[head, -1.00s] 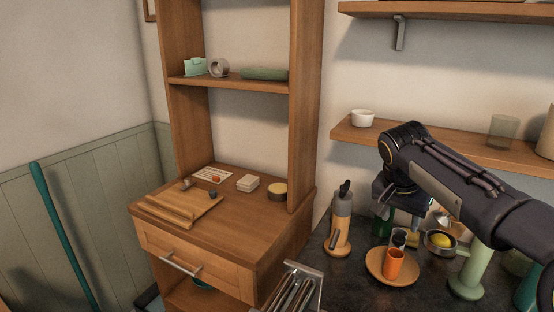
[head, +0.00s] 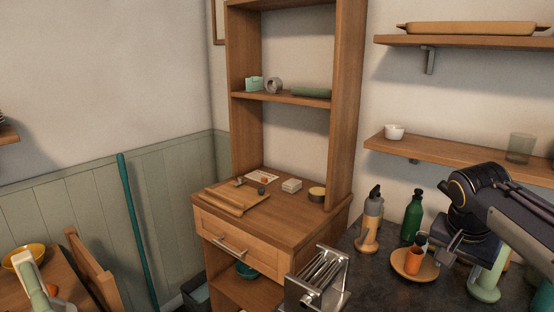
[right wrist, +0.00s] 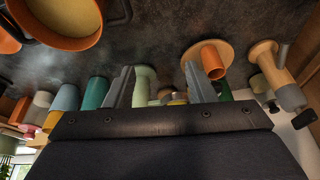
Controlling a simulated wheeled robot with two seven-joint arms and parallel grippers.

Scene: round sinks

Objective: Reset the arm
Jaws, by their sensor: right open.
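My right arm comes in from the right edge in the head view, over the dark counter (head: 370,288). Its right gripper (head: 450,252) points down beside the wooden plate that holds an orange cup (head: 413,264). In the right wrist view the two fingers of the right gripper (right wrist: 157,84) stand apart with nothing between them. The orange cup (right wrist: 213,62) and a pale green stand (right wrist: 144,85) show beyond the fingers. My left gripper is in neither view.
A green bottle (head: 412,216) and a grey-and-tan bottle (head: 370,222) stand on the counter. A shelf (head: 450,160) runs above the arm.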

